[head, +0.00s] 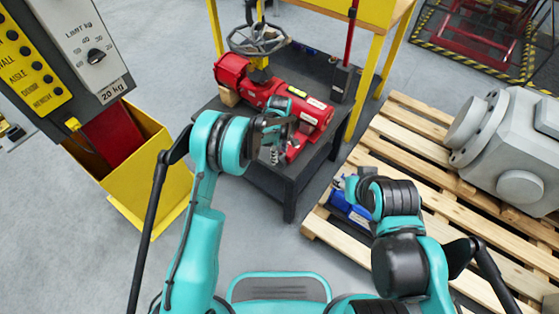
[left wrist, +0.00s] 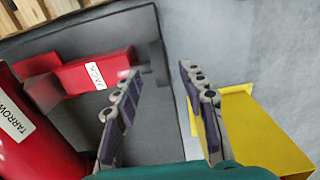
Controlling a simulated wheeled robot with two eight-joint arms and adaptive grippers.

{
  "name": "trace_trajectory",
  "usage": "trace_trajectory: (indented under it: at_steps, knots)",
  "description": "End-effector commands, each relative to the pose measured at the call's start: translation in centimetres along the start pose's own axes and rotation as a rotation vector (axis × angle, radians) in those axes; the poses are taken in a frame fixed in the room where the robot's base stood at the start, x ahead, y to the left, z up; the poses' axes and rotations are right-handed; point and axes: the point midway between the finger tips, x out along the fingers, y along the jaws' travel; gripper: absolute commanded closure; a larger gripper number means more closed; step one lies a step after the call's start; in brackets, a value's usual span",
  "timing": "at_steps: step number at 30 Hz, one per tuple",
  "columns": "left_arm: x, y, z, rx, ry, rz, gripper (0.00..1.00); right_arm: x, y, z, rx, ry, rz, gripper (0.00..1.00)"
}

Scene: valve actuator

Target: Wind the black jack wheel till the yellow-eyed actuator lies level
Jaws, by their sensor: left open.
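The red actuator (head: 255,92) lies on a dark grey table, with a yellow part (head: 260,76) near its middle; I cannot tell whether it is level. In the left wrist view, part of a red body (left wrist: 30,130) shows beside a red block labelled JACK (left wrist: 95,72). I cannot make out a black jack wheel; a dark part (left wrist: 157,62) is at the block's end. My left gripper (head: 274,148) is over the table's near side; its open, empty fingers show in the wrist view (left wrist: 158,82). My right gripper (head: 342,184) is above the pallet; its finger state is unclear.
A grey spoked handwheel (head: 257,39) stands behind the actuator. The dark table (head: 292,185) has a wooden block (head: 229,97) at left. A yellow bin (head: 155,190) stands left. A wooden pallet (head: 400,125) at right bears a grey housing (head: 515,140) and a blue object (head: 350,212).

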Motion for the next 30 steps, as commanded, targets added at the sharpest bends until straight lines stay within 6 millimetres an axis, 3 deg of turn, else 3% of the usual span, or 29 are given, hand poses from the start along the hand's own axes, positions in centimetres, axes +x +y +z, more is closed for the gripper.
trace_trajectory:
  at_steps: [3,9,18,23,30]
  knots:
    - [2.4,0.0,0.0,0.000,0.000,0.000,0.59,1.0,0.0,0.7,0.000,0.000,0.000,0.59]
    - [5.2,0.0,0.0,0.001,0.000,0.001,0.59,1.9,0.0,1.4,-0.001,-0.001,-0.001,0.59]
    - [5.4,0.0,0.0,0.001,0.000,0.001,0.59,1.9,0.0,1.3,-0.001,-0.001,-0.001,0.59]
    - [5.4,0.0,0.0,0.001,0.000,0.001,1.00,1.9,0.0,1.3,-0.001,-0.001,-0.001,0.59]
    - [5.4,0.0,0.0,0.002,0.005,0.001,1.00,1.9,0.0,1.3,-0.001,-0.001,-0.001,0.59]
